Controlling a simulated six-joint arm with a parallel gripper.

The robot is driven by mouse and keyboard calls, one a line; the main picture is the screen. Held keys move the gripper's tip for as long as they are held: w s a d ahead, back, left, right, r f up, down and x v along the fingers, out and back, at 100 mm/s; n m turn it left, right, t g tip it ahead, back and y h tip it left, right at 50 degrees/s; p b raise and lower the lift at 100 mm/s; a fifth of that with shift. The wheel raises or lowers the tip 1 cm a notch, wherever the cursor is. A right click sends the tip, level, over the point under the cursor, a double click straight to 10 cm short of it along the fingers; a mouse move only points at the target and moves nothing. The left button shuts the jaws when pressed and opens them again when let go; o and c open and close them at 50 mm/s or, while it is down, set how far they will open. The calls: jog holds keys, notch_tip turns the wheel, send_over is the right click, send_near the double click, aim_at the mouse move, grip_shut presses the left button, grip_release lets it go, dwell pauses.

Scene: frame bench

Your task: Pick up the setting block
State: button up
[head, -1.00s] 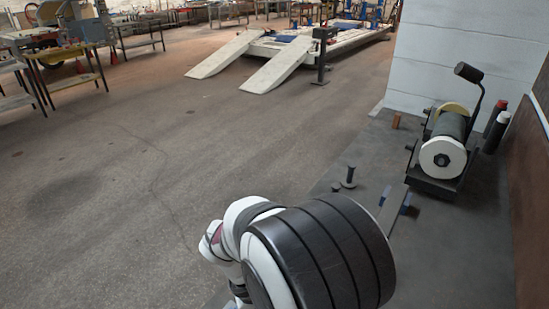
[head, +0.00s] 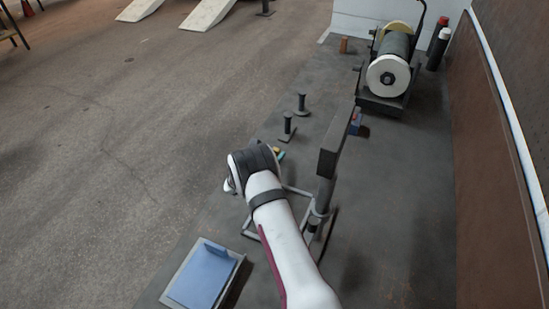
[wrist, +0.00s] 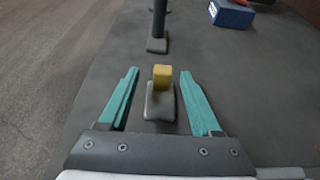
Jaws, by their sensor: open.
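A small yellow block, which I take to be the setting block (wrist: 162,76), stands on a grey pad (wrist: 159,105) in the wrist view. My gripper (wrist: 159,72) is open, with one teal finger on each side of the block. Gaps show between the block and both fingers, and it does not look held. In the head view my gripper (head: 276,151) is mostly hidden behind my own wrist, and a bit of yellow shows beside it, too small to make out well.
Dark posts (head: 288,128) stand on the bench beyond my gripper. A dark upright stand (head: 328,160) is close to my arm on the right. A tray (head: 178,302) with a blue pad is at the front. A roller machine (head: 388,75) and a blue box (wrist: 232,14) are farther back.

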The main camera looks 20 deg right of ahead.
aim_at(279, 149)
jog(key=x, duration=0.5)
jog(key=shift+d+f, duration=0.15)
jog(key=shift+d, duration=0.05)
grip_shut()
